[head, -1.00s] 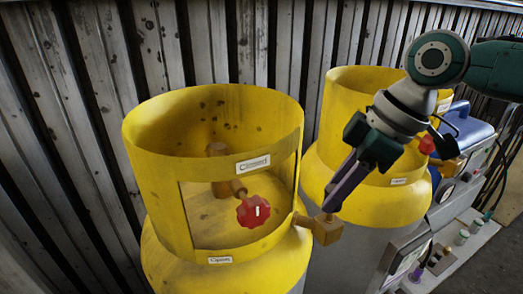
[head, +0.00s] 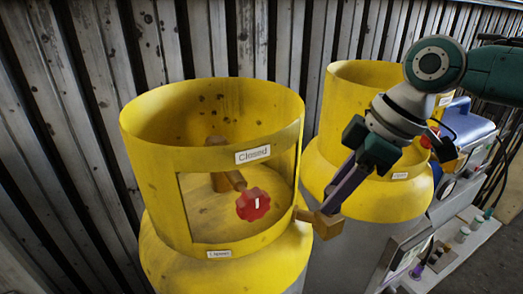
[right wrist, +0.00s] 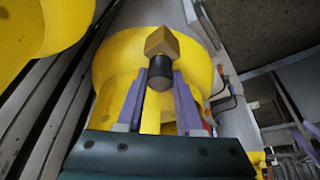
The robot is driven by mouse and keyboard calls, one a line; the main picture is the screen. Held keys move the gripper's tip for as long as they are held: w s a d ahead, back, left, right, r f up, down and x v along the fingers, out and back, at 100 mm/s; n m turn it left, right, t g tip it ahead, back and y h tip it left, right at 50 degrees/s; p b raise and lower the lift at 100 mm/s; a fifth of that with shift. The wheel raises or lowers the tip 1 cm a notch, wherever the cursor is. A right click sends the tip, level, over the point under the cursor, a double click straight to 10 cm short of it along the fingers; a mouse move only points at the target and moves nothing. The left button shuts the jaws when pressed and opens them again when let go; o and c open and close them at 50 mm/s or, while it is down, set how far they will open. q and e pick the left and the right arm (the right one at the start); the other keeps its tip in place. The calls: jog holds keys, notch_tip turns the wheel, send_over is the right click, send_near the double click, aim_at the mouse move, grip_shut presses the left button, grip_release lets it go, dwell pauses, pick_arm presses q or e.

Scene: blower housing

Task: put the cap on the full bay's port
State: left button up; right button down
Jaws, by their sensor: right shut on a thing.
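The near yellow-topped cylinder (head: 160,170) has a red knob (head: 253,204) in its collar opening. A brass port fitting (head: 328,226) sticks out at its right side. My right gripper (head: 328,206) reaches down to this fitting with its purple fingers. In the right wrist view the gripper (right wrist: 160,78) is shut on a black cap (right wrist: 160,73), whose far end meets the brass fitting (right wrist: 160,42). I cannot tell how far the cap is seated. The cap does not show clearly in the head view. My left gripper is out of view.
A second yellow-topped cylinder (head: 345,130) stands behind my right forearm, with a red knob partly hidden. Panels and a shelf with small items (head: 445,255) lie at right. A ribbed metal wall (head: 60,120) closes off the back.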

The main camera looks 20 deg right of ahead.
jog(key=shift+f+b, duration=0.35)
jog(key=shift+f, duration=0.3)
jog(key=shift+c, duration=2.3)
grip_release()
jog(key=shift+r, duration=0.1)
jog(key=b+v, duration=0.2)
jog(key=v, duration=0.8)
jog(key=shift+b, duration=0.3)
jog(key=shift+s, duration=0.15)
